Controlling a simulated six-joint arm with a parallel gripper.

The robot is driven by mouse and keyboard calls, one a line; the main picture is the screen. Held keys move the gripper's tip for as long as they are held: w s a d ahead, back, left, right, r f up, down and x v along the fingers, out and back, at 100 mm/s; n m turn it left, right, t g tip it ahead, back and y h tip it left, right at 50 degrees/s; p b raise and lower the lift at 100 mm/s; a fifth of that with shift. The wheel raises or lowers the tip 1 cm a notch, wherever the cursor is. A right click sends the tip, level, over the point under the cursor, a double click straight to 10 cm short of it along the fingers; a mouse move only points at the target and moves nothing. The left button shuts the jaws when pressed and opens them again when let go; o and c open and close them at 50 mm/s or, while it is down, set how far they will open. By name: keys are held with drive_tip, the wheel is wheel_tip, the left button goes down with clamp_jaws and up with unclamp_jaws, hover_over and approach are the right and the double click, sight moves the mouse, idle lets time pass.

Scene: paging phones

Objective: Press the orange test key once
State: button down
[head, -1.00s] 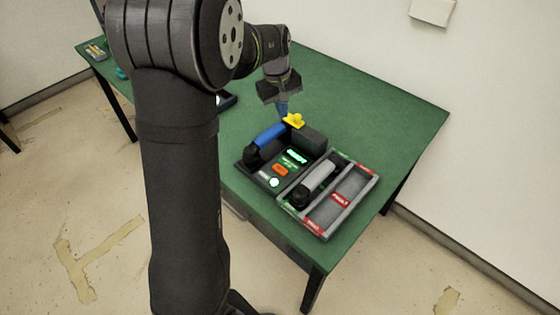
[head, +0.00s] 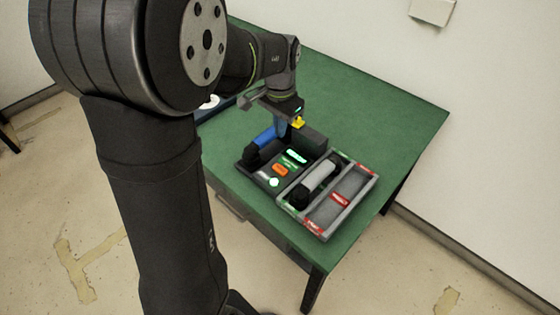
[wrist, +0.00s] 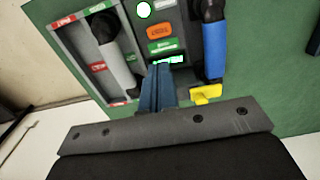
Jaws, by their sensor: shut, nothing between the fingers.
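The orange test key (head: 280,169) is on the dark phone base (head: 252,174), below a lit green display (head: 296,156). In the wrist view the orange key (wrist: 159,30) shows unobstructed, beyond my fingertips. A blue handset (head: 264,137) lies along the left side of the base; it is at the right in the wrist view (wrist: 213,50). My gripper (head: 282,131) is shut and empty. In the wrist view its blue fingers (wrist: 157,72) end near the display, short of the key. I cannot tell their height above the base.
A grey two-compartment tray (head: 323,236) stands beside the base, with a grey handset (head: 320,177) in one compartment. A yellow piece (head: 298,122) is by the base's far end. A white round lit key (head: 274,182) lies near the orange one. The green table (head: 390,90) is clear behind.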

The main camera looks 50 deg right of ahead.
sight(279, 170)
drive_tip(key=shift+f, duration=0.1)
wheel_tip(279, 170, down, 14)
drive_tip(key=shift+r, duration=0.1)
idle(0.5)
drive_tip(key=shift+s+a+f, duration=0.1)
drive_tip(key=shift+a+f, duration=0.1)
drive_tip(key=shift+f, duration=0.9)
drive_tip(key=shift+r, duration=0.1)
wheel_tip(279, 170, up, 15)
drive_tip(key=shift+d, duration=0.25)
idle(1.2)
